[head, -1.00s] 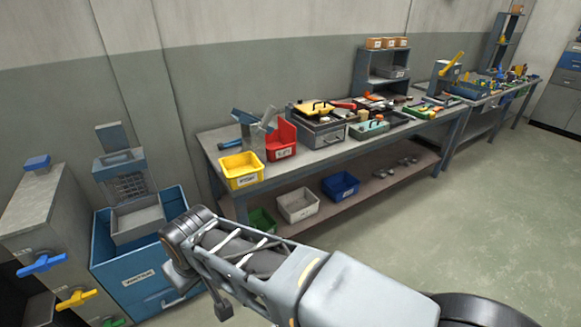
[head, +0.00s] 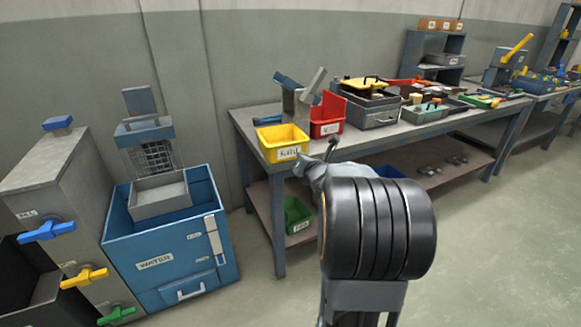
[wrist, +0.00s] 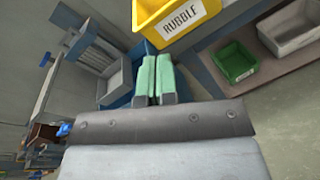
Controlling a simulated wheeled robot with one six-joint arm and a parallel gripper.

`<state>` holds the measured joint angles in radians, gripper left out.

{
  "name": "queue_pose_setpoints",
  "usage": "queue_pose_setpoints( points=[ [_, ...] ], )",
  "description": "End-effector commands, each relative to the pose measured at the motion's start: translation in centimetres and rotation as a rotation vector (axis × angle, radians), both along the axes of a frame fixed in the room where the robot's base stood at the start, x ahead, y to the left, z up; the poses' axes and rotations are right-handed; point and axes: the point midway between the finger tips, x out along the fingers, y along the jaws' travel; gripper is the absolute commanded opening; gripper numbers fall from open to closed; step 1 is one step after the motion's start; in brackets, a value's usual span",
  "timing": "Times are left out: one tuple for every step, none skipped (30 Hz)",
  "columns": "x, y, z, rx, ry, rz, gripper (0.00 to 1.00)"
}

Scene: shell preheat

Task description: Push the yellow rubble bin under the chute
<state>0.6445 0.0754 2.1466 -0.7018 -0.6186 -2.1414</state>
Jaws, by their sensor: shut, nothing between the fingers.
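The yellow rubble bin (head: 283,145) stands upright at the front left corner of the bench, its label facing out. A grey angled metal fixture (head: 297,101), which looks like the chute, stands just behind it. In the wrist view the bin (wrist: 165,14) is at the top, above and right of my fingertips. My gripper (wrist: 156,58) is shut and empty, with its green-padded fingers side by side. In the head view my wrist is at the bin's front right; my fingertips cannot be made out there. Whether they touch the bin I cannot tell.
A red bin (head: 327,113) stands right of the yellow one. A grey case (head: 368,107) is farther right. A green bin (head: 297,215) is on the lower shelf. A blue water tank (head: 165,260) stands left of the bench. The floor at right is clear.

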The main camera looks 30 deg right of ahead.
Motion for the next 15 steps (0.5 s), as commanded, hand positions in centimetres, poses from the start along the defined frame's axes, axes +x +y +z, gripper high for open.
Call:
queue_pose_setpoints(
  points=[
    [0.1, -1.0, -2.0, -0.101, -0.006, 0.031, 0.00],
    [0.1, -1.4, -2.3, -0.161, -0.011, 0.050, 0.00],
    [0.1, -1.8, -2.8, -0.231, -0.017, 0.073, 0.00],
    [0.1, -2.0, -3.0, -0.277, -0.023, 0.087, 0.00],
    [0.1, -2.2, -3.3, -0.317, -0.027, 0.100, 0.00],
    [0.1, -2.4, -3.5, -0.363, -0.032, 0.113, 0.00],
    [0.1, -2.6, -3.6, -0.391, -0.036, 0.121, 0.00],
    [0.1, -2.7, -3.7, -0.414, -0.039, 0.129, 0.00],
    [0.3, -2.8, -3.8, -0.438, -0.042, 0.137, 0.00],
    [0.4, -2.9, -3.8, -0.453, -0.044, 0.142, 0.00],
    [0.6, -2.9, -3.9, -0.462, -0.046, 0.144, 0.00],
    [1.0, -3.0, -3.9, -0.471, -0.047, 0.147, 0.00],
    [1.4, -3.0, -3.9, -0.475, -0.048, 0.149, 0.00],
    [1.8, -3.1, -3.8, -0.477, -0.049, 0.150, 0.00],
    [2.4, -3.1, -3.8, -0.477, -0.048, 0.149, 0.00]
  ],
)
